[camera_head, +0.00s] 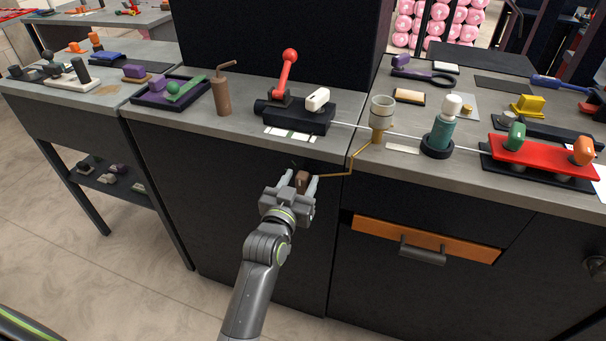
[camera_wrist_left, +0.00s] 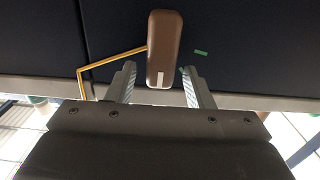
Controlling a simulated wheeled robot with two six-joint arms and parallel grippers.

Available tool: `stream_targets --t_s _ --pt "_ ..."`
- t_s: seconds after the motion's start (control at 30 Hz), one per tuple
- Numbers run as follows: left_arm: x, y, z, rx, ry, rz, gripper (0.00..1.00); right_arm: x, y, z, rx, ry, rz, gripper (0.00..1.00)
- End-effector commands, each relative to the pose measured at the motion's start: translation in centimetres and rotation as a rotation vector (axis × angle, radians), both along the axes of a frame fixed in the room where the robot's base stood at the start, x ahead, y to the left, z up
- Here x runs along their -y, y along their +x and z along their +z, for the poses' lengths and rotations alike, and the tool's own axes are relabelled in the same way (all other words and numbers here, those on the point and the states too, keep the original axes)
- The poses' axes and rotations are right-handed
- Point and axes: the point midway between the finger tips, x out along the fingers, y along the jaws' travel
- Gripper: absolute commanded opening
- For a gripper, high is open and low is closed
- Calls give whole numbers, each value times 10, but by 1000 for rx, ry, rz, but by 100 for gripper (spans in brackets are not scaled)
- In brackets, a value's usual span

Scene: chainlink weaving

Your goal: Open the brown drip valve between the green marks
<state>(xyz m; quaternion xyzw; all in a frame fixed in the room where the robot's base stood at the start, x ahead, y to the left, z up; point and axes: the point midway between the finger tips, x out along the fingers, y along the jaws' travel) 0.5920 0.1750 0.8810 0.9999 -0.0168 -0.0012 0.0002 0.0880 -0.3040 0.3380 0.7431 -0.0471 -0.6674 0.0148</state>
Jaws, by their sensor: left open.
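The brown drip valve handle (camera_head: 303,180) sits on the dark front face of the counter, at the end of a thin brass pipe (camera_head: 352,163). In the left wrist view the handle (camera_wrist_left: 165,45) is a rounded brown bar with a pale mark near its lower end. Two small green marks (camera_wrist_left: 201,52) show on the dark panel to its right. My left gripper (camera_head: 301,179) is open, its fingers on either side of the handle's lower end. In the wrist view gaps show between the handle and both fingers. My right gripper is out of view.
The pipe leads up to a cup-topped brass fitting (camera_head: 381,115) at the counter edge. A black block with a red lever (camera_head: 288,72) stands above the valve. An orange drawer (camera_head: 425,240) with a dark handle is at the lower right.

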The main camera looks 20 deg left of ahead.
Motion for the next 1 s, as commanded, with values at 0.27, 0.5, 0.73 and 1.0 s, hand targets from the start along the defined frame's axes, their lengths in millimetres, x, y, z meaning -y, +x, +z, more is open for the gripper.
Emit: stream_targets --t_s 0.27,0.5,0.73,1.0 --pt "0 0 0 0 0 0 47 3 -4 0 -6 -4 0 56" --pt "0 0 0 0 0 0 18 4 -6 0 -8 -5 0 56" --pt "0 0 0 0 -2 0 3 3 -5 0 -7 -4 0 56" --pt "-2 0 3 -2 -66 0 3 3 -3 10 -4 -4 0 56"
